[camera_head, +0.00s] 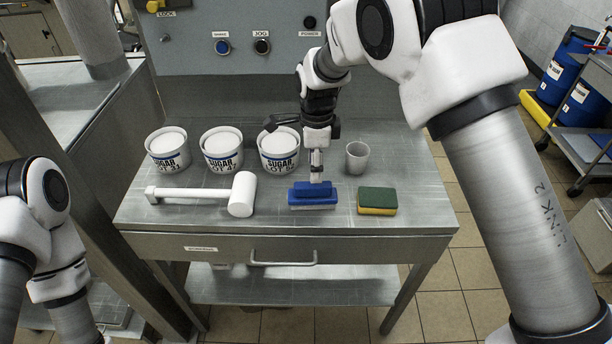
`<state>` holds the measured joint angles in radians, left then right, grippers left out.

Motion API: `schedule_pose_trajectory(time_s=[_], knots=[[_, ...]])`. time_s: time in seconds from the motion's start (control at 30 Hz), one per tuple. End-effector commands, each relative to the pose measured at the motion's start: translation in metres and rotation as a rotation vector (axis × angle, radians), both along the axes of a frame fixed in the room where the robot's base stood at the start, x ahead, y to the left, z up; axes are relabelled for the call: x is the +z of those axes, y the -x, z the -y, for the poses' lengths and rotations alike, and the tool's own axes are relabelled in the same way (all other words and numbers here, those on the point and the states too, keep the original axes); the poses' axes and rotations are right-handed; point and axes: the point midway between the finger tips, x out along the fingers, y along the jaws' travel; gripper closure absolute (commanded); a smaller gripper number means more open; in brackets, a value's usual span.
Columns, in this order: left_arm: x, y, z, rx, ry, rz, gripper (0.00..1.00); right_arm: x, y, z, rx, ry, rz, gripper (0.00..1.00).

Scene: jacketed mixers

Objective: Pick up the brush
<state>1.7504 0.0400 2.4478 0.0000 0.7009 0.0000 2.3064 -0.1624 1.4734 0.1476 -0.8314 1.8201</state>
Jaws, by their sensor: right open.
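The brush (313,196) has a blue body with a raised blue grip on top and pale bristles below. It lies on the front part of the steel table, between a white mallet and a sponge. My right gripper (316,178) points down right over the brush's blue grip, with its fingertips at or just above it. It is open; whether the fingers touch the grip is hard to tell. My left arm shows at the left edge, but its gripper is not in view.
A white mallet (240,194) lies left of the brush, and a green and yellow sponge (377,201) lies right of it. Several sugar tubs (168,150) stand behind. A grey cup (357,158) stands behind the sponge. The steel table (420,205) has free room at its right.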

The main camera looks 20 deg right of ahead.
Motion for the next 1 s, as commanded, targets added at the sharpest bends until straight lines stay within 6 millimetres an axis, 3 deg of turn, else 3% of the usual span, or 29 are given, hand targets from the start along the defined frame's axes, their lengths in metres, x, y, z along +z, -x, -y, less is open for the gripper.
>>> schedule_pose_trajectory(time_s=[0.27, 0.5, 0.73, 0.77, 0.9, 1.0], knots=[[0.013, 0.002, 0.000, 0.001, 0.000, -0.005, 1.00, -0.030, -0.001, -0.001, -0.001, 0.000, -0.003, 0.44], [0.028, 0.001, 0.000, 0.000, 0.000, -0.003, 1.00, -0.071, -0.004, -0.002, 0.000, 0.000, -0.003, 0.44], [0.027, 0.001, 0.000, 0.000, 0.000, -0.003, 1.00, -0.077, -0.004, -0.002, 0.000, 0.000, 0.000, 0.44], [0.027, 0.001, 0.000, 0.000, 0.000, -0.003, 1.00, -0.077, -0.004, -0.002, 0.000, 0.000, 0.000, 0.47], [0.027, 0.001, 0.000, 0.000, 0.000, -0.004, 1.00, -0.077, -0.004, -0.002, 0.000, 0.000, 0.000, 0.97], [0.027, 0.001, 0.000, 0.000, 0.000, -0.004, 1.00, -0.077, -0.004, -0.002, 0.000, 0.000, 0.000, 1.00]])
